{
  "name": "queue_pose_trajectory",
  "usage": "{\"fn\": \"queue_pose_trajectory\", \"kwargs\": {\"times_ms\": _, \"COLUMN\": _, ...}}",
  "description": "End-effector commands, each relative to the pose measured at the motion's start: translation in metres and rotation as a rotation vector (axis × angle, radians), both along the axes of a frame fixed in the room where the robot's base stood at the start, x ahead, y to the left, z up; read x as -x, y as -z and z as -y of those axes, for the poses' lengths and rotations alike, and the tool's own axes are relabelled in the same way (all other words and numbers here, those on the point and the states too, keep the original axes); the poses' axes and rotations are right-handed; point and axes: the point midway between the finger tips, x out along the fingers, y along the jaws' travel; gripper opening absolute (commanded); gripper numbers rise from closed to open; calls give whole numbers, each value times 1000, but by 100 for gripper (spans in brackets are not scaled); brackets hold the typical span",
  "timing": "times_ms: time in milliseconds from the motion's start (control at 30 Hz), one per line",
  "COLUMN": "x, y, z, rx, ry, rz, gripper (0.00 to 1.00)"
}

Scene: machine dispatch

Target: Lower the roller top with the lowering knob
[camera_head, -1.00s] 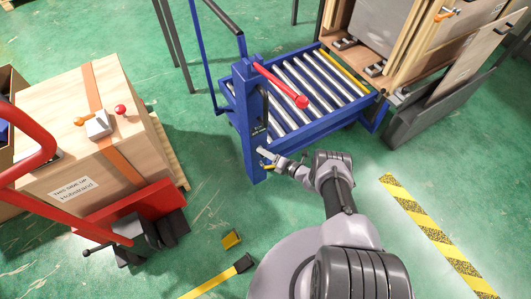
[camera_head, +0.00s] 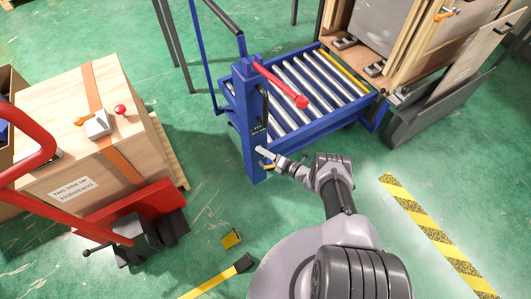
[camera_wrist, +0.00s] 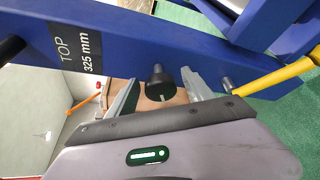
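The black lowering knob (camera_wrist: 158,84) is on the blue post (camera_wrist: 130,35) in the wrist view, below and right of a label reading "TOP 325 mm" (camera_wrist: 78,50). My gripper (camera_wrist: 159,79) is open, with one finger on each side of the knob and a visible gap on both sides. In the head view my gripper (camera_head: 267,160) is close to the lower part of the post (camera_head: 251,120); the knob cannot be made out there. The roller top (camera_head: 310,85), with metal rollers in a blue frame, stands behind the post.
A red-ended lever (camera_head: 280,85) slopes from the post's top. A yellow bar (camera_wrist: 275,78) is right of my gripper in the wrist view. A wooden crate (camera_head: 85,130) on a red truck stands left; a wooden cabinet (camera_head: 400,45) stands at the roller top's far end.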

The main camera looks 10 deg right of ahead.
Motion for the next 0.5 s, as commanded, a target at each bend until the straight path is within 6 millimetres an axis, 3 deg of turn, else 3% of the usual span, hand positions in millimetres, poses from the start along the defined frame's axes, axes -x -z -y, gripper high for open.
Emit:
{"fn": "queue_pose_trajectory", "kwargs": {"times_ms": 233, "x": 15, "y": -6, "z": 13, "rx": 0, "ry": 3, "rz": -2, "gripper": 60}}
{"fn": "queue_pose_trajectory", "kwargs": {"times_ms": 500, "x": 78, "y": -24, "z": 63, "rx": -1, "ry": 7, "rz": -2, "gripper": 60}}
